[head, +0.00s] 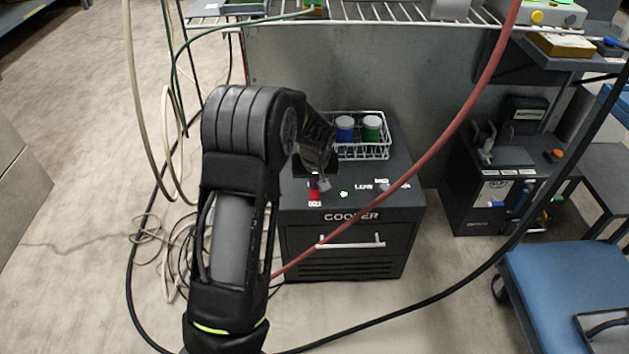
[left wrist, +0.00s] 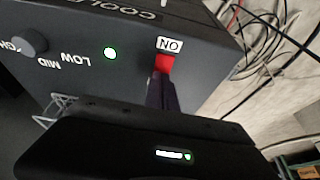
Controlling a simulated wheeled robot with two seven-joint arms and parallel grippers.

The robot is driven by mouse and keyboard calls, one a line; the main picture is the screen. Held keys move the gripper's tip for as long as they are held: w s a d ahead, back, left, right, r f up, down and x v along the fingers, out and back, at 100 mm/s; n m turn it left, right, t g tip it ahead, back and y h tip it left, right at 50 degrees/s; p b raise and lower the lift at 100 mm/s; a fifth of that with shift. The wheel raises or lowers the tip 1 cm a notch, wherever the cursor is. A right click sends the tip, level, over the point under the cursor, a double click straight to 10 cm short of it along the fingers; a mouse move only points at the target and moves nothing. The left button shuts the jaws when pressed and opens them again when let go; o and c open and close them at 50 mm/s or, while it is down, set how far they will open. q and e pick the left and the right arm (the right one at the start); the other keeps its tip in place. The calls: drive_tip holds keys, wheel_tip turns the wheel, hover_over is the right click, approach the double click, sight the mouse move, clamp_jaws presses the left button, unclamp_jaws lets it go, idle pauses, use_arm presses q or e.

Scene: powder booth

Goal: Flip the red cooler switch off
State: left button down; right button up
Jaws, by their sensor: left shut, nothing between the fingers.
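The black cooler (head: 345,240) stands on the floor with its name across the front. Its red switch (head: 314,195) is at the left of the top panel, above a white label. In the left wrist view the red switch (left wrist: 165,63) sits against a label that reads ON, upside down. My left gripper (head: 322,184) is shut and empty, with its tips right at the switch. In the left wrist view the dark fingertips (left wrist: 162,84) cover part of the switch; I cannot tell whether they touch it. A small light (left wrist: 110,53) glows green-white beside it. My right gripper is not in view.
A knob (left wrist: 30,42) is on the panel. A red hose (head: 440,142) crosses in front of the cooler. A blue-topped cart (head: 565,280) stands at right.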

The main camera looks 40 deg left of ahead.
use_arm(q)
drive_tip(key=shift+f, duration=0.15)
idle(0.3)
drive_tip(key=shift+s+d, duration=0.1)
drive_tip(key=shift+s, duration=0.05)
drive_tip(key=shift+s+d+p, duration=0.3)
drive_tip(key=shift+s+d, duration=0.1)
drive_tip(key=shift+s, duration=0.1)
